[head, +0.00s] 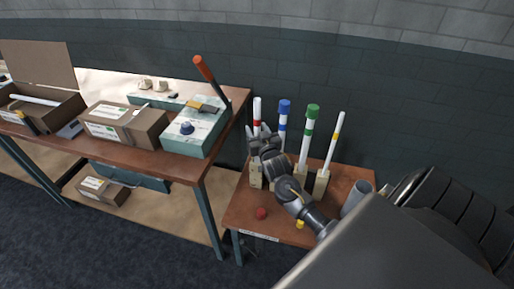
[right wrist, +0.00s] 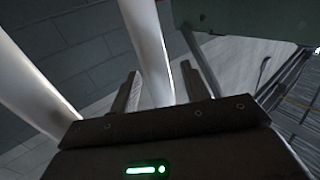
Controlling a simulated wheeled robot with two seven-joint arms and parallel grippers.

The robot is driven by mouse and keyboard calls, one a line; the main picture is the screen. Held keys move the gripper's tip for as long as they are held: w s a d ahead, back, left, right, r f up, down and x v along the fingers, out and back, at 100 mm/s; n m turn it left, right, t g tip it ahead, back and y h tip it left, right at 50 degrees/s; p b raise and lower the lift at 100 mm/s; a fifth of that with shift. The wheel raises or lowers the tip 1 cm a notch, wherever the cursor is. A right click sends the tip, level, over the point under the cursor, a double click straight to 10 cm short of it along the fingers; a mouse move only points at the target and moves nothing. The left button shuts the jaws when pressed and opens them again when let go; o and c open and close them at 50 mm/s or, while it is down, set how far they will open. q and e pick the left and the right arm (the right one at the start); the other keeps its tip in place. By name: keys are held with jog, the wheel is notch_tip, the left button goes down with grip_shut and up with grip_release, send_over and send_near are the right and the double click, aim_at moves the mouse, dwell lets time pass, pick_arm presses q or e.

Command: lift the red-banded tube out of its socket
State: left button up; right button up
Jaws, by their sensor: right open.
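The red-banded tube (head: 257,108) stands upright at the left end of a row of tubes on the small table; its lower part is hidden behind my right gripper. My right gripper (head: 259,137) is open at this tube, below its top. In the right wrist view a plain white tube (right wrist: 148,45) runs between the two spread fingers of the gripper (right wrist: 160,80), with room visible on the finger sides. No band shows there, and I cannot tell whether a finger touches the glass. The beige socket block (head: 256,178) is partly covered by my arm. My left gripper is out of view.
Close to the right stand the blue-banded (head: 284,113), green-banded (head: 309,135) and yellow-banded (head: 335,140) tubes. A red ball (head: 262,213), a small yellow object (head: 300,224) and a grey cup (head: 355,197) are on the small table (head: 240,212). A long workbench (head: 185,165) stands left.

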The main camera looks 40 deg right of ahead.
grip_shut()
jog(key=shift+r, duration=0.1)
dwell(0.4)
notch_tip(320, 180, up, 18)
jog(key=shift+f+b, duration=0.1)
jog(key=shift+b, duration=0.55)
jog(key=shift+r, duration=0.2)
jog(key=shift+r+p, duration=0.85)
jog(key=shift+p, duration=0.35)
